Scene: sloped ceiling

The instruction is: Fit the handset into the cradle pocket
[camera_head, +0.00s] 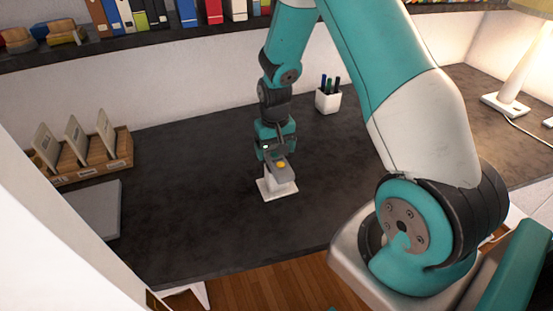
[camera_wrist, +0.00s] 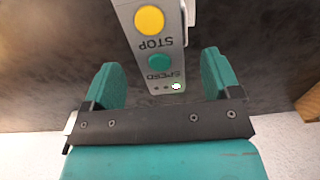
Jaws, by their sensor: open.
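The handset (camera_head: 281,168) is grey with a yellow button and stands at the middle of the dark desk, over a white cradle (camera_head: 277,190). It appears to rest in the cradle; how deep it sits in the pocket I cannot tell. In the wrist view the handset (camera_wrist: 157,48) shows a yellow STOP button and a green SPEED button, with its near end between my fingers. My gripper (camera_wrist: 160,76) is open, with a gap on both sides of the handset. In the head view my gripper (camera_head: 271,146) is just behind the handset's top.
A wooden rack (camera_head: 92,160) with upright cards stands at the left, behind a grey flat box (camera_head: 97,208). A white pen cup (camera_head: 328,99) is at the back. A lamp (camera_head: 508,95) stands at the right. The desk around the cradle is clear.

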